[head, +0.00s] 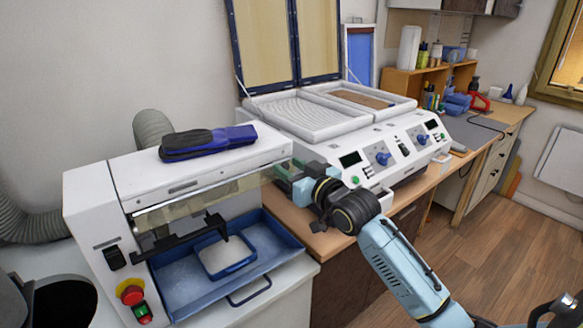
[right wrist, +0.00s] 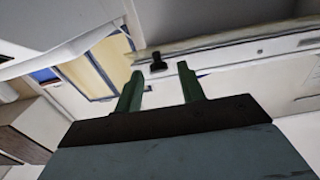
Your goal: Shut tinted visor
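The tinted visor (head: 205,197) is a see-through brownish panel on the front of the white machine (head: 90,200) at the left. It stands out over the blue tray (head: 180,292) and looks raised, with a gap below it. My right gripper (head: 288,178) is at the visor's right end, its fingers partly hidden there. In the right wrist view its two green fingers (right wrist: 160,72) are apart and empty. A small black knob (right wrist: 157,62) on a pale edge lies just beyond the fingertips; I cannot tell whether they touch it. My left gripper is not in view.
A black bracket (head: 185,236) and a white pad in a small blue tray (head: 225,257) are below the visor. A white press (head: 375,145) with its lid up stands right behind my right gripper.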

